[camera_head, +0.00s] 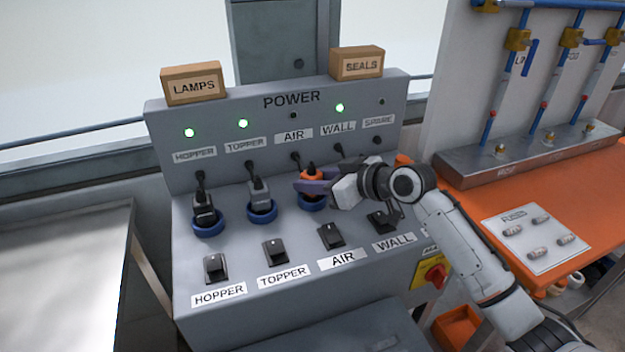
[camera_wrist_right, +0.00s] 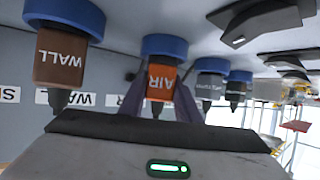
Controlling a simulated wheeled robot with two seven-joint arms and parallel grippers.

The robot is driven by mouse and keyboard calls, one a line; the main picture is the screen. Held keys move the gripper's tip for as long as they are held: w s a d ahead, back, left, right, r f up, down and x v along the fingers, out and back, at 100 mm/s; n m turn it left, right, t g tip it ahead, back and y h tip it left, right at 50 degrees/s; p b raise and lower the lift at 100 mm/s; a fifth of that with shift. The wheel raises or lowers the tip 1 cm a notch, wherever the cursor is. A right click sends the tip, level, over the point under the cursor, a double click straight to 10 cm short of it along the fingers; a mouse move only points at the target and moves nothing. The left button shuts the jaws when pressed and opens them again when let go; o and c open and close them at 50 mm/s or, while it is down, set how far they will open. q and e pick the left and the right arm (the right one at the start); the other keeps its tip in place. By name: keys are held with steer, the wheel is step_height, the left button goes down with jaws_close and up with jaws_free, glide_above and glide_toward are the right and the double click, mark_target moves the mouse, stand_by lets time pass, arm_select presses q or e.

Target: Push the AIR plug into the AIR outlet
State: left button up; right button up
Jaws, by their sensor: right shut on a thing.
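The orange AIR plug (camera_head: 312,174) stands upright over the blue-ringed AIR outlet (camera_head: 311,204) on the sloping face of the POWER console. My right gripper (camera_head: 313,184) is shut on the plug, its purple-grey fingers on either side. In the right wrist view, which is upside down, the AIR plug (camera_wrist_right: 161,83) meets the blue ring of the outlet (camera_wrist_right: 164,45); I cannot tell how deep it sits. The fingers (camera_wrist_right: 160,104) partly hide it. The lamp above the AIR label (camera_head: 293,115) is dark. My left gripper is not in view.
Grey plugs stand in the HOPPER (camera_head: 204,205) and TOPPER (camera_head: 260,190) outlets to the left. A brown WALL plug (camera_wrist_right: 61,58) stands beside the AIR plug. Rocker switches, including the AIR switch (camera_head: 331,236), line the front. HOPPER, TOPPER and WALL lamps glow green.

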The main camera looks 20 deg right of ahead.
steer(key=shift+f, duration=0.2)
steer(key=o, duration=1.2)
steer(key=v, duration=1)
steer(key=shift+s+b, duration=0.2)
steer(key=shift+b, duration=0.2)
